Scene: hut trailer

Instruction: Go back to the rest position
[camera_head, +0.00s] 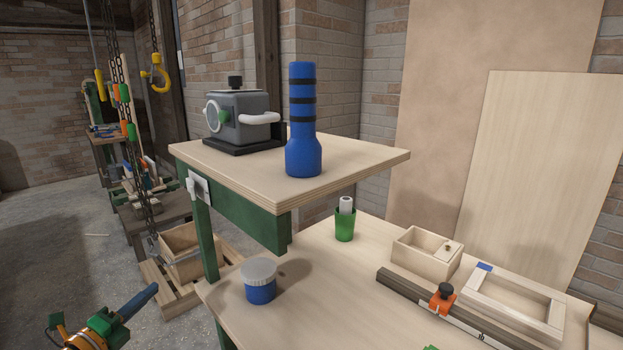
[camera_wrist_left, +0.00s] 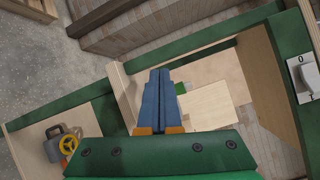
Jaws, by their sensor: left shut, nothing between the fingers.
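My left gripper (camera_head: 150,291) is low at the left of the head view, left of the bench's near corner and apart from it. Its blue fingers point up and to the right. In the left wrist view the blue fingers (camera_wrist_left: 159,76) lie side by side, shut, with nothing between them. The green gripper body covers the bottom of that view. My right gripper is not in either view.
The workbench (camera_head: 330,320) carries a blue jar (camera_head: 260,292), green cup (camera_head: 345,226) and wooden box (camera_head: 418,258). The raised shelf (camera_head: 360,164) holds a blue flashlight (camera_head: 303,135) and grey machine (camera_head: 240,118). A crate (camera_head: 176,262) stands beyond my left gripper; hanging chains are behind.

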